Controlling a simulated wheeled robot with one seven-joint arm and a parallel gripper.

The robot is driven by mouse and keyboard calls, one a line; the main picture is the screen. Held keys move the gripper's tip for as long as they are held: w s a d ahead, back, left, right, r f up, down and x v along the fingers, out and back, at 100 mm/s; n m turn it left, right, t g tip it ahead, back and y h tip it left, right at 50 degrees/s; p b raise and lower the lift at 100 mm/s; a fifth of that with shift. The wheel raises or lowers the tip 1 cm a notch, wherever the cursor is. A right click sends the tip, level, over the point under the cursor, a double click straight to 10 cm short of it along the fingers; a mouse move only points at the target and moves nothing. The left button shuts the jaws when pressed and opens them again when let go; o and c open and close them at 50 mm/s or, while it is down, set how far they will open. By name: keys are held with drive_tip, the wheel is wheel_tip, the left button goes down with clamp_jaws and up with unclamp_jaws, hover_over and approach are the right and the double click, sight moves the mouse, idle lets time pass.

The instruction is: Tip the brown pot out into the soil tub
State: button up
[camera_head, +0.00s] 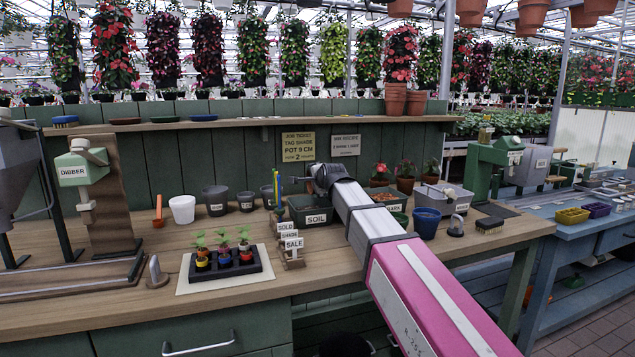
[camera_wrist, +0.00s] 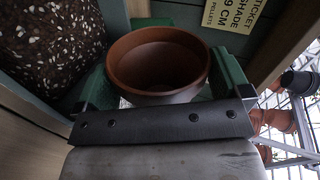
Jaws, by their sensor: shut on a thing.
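The brown pot (camera_wrist: 160,65) sits between the green fingers of my gripper (camera_wrist: 163,84) in the wrist view. The gripper is shut on it. Its round mouth shows; the inside looks brown and bare where visible, but its bottom is hidden. Dark soil with pale specks (camera_wrist: 45,40) fills the upper left of the wrist view, beside the pot. In the head view the soil tub (camera_head: 318,218), dark green and labelled SOIL, stands on the bench. My gripper (camera_head: 319,181) is above it, largely hidden by my wrist. I cannot make out the held pot there.
A shelf (camera_head: 250,121) runs behind.

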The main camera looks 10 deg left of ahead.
drive_tip(key=m+y, duration=0.1)
drive_tip(key=m+g+y, duration=0.1)
drive_tip(key=m, duration=0.1)
drive_tip(key=shift+d+f+m, duration=0.1)
drive_tip(key=shift+f+m, duration=0.2)
drive_tip(key=shift+f, duration=0.1)
drive_tip(key=shift+r+m+y, duration=0.15)
drive_tip(key=shift+m+y, duration=0.15)
drive_tip(key=shift+m, duration=0.2)
wheel_tip(320, 180, up, 2)
drive_tip(key=m+y, duration=0.2)
drive_tip(key=m, duration=0.2)
drive_tip(key=shift+r, duration=0.15)
drive_tip(key=shift+s+a+r+m+y, duration=0.1)
drive_tip(key=shift+a+m+y, duration=0.1)
drive_tip(key=shift+m+y, duration=0.3)
drive_tip(key=m, duration=0.1)
drive_tip(key=m+y, duration=0.1)
drive_tip(key=m, duration=0.2)
drive_tip(key=shift+s+a+f+m, duration=0.15)
drive_tip(key=shift+a+f+m, duration=0.1)
drive_tip(key=shift+a+m, duration=0.1)
drive_tip(key=shift+r, duration=0.15)
